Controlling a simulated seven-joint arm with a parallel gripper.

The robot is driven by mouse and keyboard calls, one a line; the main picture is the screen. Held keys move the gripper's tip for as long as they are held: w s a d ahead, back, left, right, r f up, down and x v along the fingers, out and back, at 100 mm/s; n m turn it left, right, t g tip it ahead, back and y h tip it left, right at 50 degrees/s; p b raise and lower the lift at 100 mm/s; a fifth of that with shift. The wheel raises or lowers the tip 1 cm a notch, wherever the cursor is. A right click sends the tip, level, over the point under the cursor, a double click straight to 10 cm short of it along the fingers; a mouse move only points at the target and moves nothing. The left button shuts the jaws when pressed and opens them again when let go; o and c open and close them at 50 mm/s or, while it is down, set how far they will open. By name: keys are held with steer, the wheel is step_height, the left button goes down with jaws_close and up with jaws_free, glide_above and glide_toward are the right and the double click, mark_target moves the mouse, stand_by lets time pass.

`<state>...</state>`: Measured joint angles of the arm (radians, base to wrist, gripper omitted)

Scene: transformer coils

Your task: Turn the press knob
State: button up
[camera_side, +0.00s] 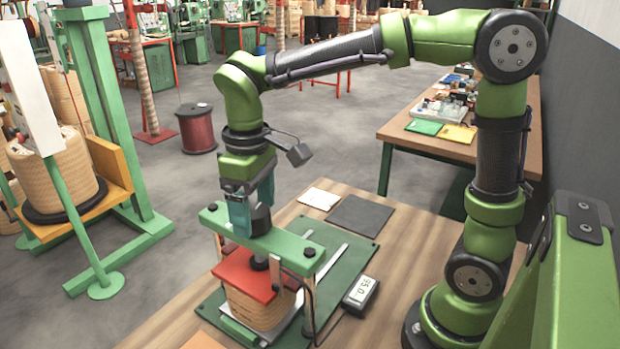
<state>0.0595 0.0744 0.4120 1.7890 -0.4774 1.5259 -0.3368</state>
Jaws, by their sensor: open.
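The press stands on the wooden table, with a green crossbar (275,245) on posts over a green base plate (343,254). The dark press knob (261,220) sits on top of the crossbar's middle. Below the bar, a red plate (256,274) rests on a tan wound coil (258,308). My gripper (251,212) points down from above, with its teal fingers on either side of the knob. The jaws are open. One finger partly hides the knob, and I cannot tell whether the fingers touch it.
A small digital display (360,292) lies right of the press, by a cable. A dark mat (360,216) and a white card (319,199) lie behind it. A green stand (115,120) with a large coil is at left. A second table (400,134) stands at back right.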

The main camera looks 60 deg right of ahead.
step_height(320, 180, up, 17)
stand_by(0.5)
steer(key=m+t, duration=0.1)
steer(key=t, duration=0.1)
glide_toward(251, 204)
steer(key=d, duration=0.2)
steer(key=s+d+f+m+t+y, duration=0.2)
steer(key=s+d+f+m+t, duration=0.3)
steer(key=s+f, duration=0.2)
steer(key=s, duration=0.2)
steer(key=shift+s+d+f+m, duration=0.15)
steer(key=shift+s+f+m, duration=0.2)
steer(key=shift+s+m, duration=0.05)
